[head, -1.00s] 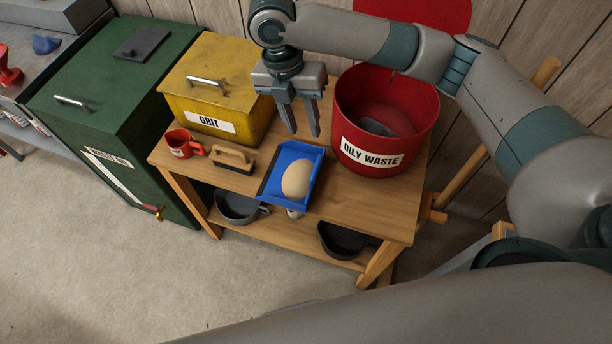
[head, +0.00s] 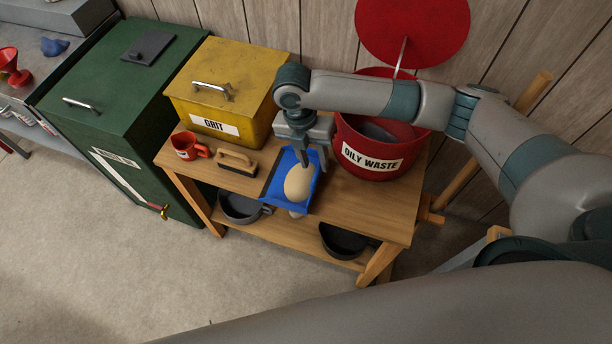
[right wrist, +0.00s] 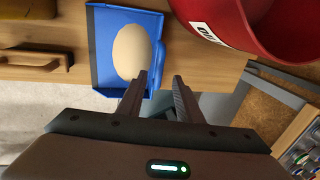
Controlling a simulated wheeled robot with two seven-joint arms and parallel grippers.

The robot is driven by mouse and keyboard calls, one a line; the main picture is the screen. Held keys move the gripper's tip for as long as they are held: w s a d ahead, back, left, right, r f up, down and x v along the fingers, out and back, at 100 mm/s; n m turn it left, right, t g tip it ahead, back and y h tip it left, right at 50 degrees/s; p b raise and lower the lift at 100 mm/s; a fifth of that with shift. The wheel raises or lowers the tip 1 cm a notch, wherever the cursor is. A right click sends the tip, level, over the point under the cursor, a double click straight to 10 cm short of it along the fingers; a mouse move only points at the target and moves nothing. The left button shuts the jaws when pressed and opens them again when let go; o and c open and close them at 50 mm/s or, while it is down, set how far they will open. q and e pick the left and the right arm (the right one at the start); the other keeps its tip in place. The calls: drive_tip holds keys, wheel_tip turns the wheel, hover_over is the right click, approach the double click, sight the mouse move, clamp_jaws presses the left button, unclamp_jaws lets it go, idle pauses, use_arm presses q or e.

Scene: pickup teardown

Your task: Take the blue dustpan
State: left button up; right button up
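The blue dustpan (head: 275,182) lies on the wooden bench in the head view, between the brush and the red bin. A beige oval lump (head: 298,183) sits in it. In the right wrist view the dustpan (right wrist: 104,62) shows at top centre with the lump (right wrist: 131,52) in it. My right gripper (head: 308,162) is over the dustpan's far right side and hides part of it. In the right wrist view its fingers (right wrist: 160,78) are apart with nothing seen held, near the pan's right edge. I cannot tell whether they touch it. My left gripper is not in view.
The red OILY WASTE bin (head: 372,155) stands close right of the dustpan, its lid (head: 412,25) raised. A yellow GRIT box (head: 228,95), red mug (head: 187,146) and wooden-backed brush (head: 237,162) are left. Dark pans (head: 343,240) sit on the lower shelf.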

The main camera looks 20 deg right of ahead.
sight(317, 170)
drive_tip(key=shift+f, duration=0.35)
drive_tip(key=shift+d+f+p, duration=0.2)
drive_tip(key=shift+f+p, duration=0.4)
drive_tip(key=f, duration=0.1)
drive_tip(key=f+p, duration=0.1)
drive_tip(key=f, duration=0.1)
drive_tip(key=shift+d, duration=0.3)
drive_tip(key=shift+s+f, duration=0.1)
drive_tip(key=shift+f, duration=0.35)
drive_tip(key=shift+c, duration=0.4)
clamp_jaws()
